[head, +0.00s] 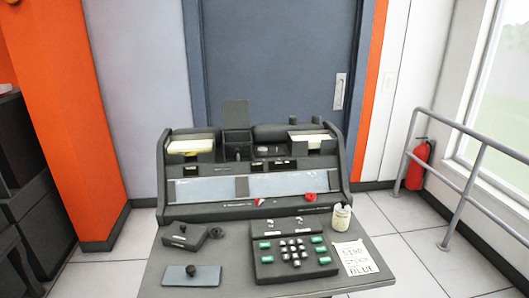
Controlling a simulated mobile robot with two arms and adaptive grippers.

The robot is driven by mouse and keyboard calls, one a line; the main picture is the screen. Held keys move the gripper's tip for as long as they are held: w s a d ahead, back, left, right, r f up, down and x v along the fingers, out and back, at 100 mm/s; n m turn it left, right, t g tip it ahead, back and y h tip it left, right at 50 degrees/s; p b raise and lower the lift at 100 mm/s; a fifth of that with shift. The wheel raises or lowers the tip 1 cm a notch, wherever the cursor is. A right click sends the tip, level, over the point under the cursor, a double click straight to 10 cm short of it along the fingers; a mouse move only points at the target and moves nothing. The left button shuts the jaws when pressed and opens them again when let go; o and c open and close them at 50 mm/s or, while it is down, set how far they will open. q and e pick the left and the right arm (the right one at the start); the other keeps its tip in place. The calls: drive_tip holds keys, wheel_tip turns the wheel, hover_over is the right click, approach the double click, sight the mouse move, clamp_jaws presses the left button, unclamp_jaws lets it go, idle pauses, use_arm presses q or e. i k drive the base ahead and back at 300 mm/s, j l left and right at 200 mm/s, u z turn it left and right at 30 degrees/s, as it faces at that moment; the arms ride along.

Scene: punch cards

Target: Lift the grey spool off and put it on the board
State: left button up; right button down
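A console (162,180) with a flat desk (225,238) stands in front of me. A blue-grey board (208,277) lies at the desk's front left, with a small dark knob-like piece (191,269) on it. I cannot tell whether that piece is a handle or loose. Two short dark cylinders, a left one (292,121) and a right one (317,120), stand at the console's top right. They are spool-like, but I cannot tell which thing is the grey spool. Neither of my grippers is in view.
Behind the board is a dark device (184,236). A keypad block (291,263) fills the desk's middle. A bottle (342,217) and a printed paper (355,257) are at the right. A red round piece (310,197) is on the console. A railing (470,175) stands right.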

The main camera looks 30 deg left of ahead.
sight(260, 151)
drive_tip(key=i+l+z, duration=0.1)
drive_tip(key=i+z, duration=0.35)
drive_tip(key=i, duration=0.2)
drive_tip(key=i+j+z, duration=0.15)
drive_tip(key=i+z, duration=0.35)
drive_tip(key=i+l, duration=0.2)
drive_tip(key=i, duration=0.4)
drive_tip(key=i+l+z, duration=0.1)
drive_tip(key=i, duration=0.5)
drive_tip(key=i+u, duration=0.4)
drive_tip(key=i, duration=0.15)
drive_tip(key=i+l+u, duration=0.2)
drive_tip(key=i+u, duration=0.5)
drive_tip(key=u, duration=0.15)
drive_tip(key=i+u, duration=0.25)
drive_tip(key=u, duration=0.15)
drive_tip(key=i+l+u, duration=0.1)
drive_tip(key=u, duration=0.25)
drive_tip(key=i+l+u, duration=0.25)
drive_tip(key=u, duration=0.15)
drive_tip(key=i+l+u, duration=0.1)
drive_tip(key=i+u, duration=0.25)
drive_tip(key=u, duration=0.15)
drive_tip(key=i+l+u, duration=0.25)
drive_tip(key=u, duration=0.25)
drive_tip(key=i+l+u, duration=0.3)
drive_tip(key=u, duration=0.2)
